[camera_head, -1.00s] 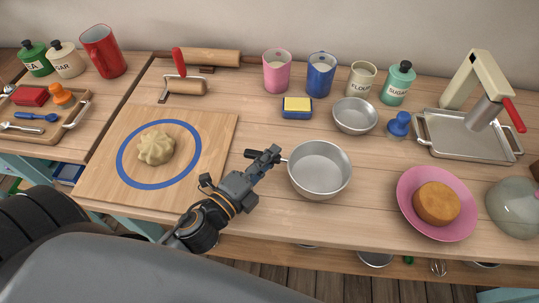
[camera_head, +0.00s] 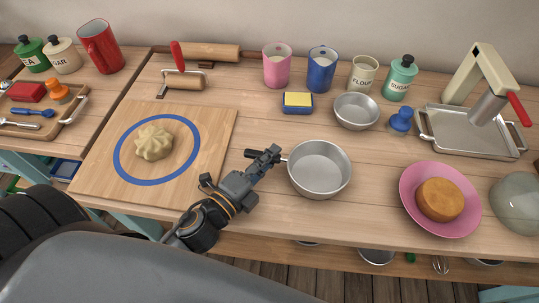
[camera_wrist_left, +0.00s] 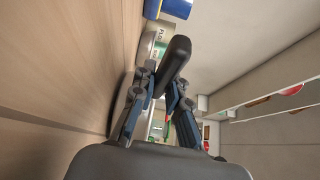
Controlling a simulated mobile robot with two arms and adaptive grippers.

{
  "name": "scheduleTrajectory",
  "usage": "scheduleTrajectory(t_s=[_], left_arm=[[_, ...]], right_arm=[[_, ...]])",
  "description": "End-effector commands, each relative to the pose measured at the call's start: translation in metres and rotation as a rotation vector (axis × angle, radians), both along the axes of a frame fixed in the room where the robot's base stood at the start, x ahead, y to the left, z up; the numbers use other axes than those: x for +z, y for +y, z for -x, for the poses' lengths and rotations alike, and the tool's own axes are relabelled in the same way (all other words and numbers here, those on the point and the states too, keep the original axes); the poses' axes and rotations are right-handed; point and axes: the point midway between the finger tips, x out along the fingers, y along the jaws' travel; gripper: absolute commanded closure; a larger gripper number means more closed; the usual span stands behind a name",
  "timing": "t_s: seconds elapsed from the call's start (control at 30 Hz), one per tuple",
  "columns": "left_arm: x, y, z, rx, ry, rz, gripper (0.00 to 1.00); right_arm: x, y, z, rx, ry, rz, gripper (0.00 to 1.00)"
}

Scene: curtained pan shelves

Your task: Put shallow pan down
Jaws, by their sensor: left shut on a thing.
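The shallow pan (camera_head: 320,172) is a round grey metal pan with a dark handle pointing left, in the middle of the head view. It is upright and level, at or just above the wooden counter; I cannot tell whether its base touches. My left gripper (camera_head: 268,157) is shut on the pan's handle, left of the bowl of the pan. In the left wrist view the dark handle (camera_wrist_left: 176,58) stands between the fingers and hides what lies behind it. My right gripper is not in view.
A cutting board (camera_head: 215,125) with dough (camera_head: 153,142) lies left. A small metal bowl (camera_head: 356,111) and a sponge (camera_head: 297,103) are behind the pan. A pink plate (camera_head: 409,200) with a cake (camera_head: 439,199) stands right. Bare counter (camera_head: 375,165) lies between pan and plate.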

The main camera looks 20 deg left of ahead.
Motion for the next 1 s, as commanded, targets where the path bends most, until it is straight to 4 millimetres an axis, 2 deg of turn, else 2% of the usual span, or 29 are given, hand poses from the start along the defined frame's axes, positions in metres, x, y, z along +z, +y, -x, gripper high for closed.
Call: scheduleTrajectory(t_s=[0.63, 0.67, 0.7, 0.8, 1.0], left_arm=[[-0.0051, -0.0003, -0.0001, -0.001, -0.002, 0.001, 1.0], [-0.0051, -0.0003, -0.0001, -0.001, -0.001, 0.002, 0.84], [-0.0047, -0.0003, 0.0, -0.001, -0.001, 0.002, 0.76], [-0.0053, -0.0003, 0.0, -0.001, 0.001, 0.003, 0.6], [-0.0063, -0.0002, 0.0002, -0.001, 0.003, 0.003, 0.6]], right_arm=[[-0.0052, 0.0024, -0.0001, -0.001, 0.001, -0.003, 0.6], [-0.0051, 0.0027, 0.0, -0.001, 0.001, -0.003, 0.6], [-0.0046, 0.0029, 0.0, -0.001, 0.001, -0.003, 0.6], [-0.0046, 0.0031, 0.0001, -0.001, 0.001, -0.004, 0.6], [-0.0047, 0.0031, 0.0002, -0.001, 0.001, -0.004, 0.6]])
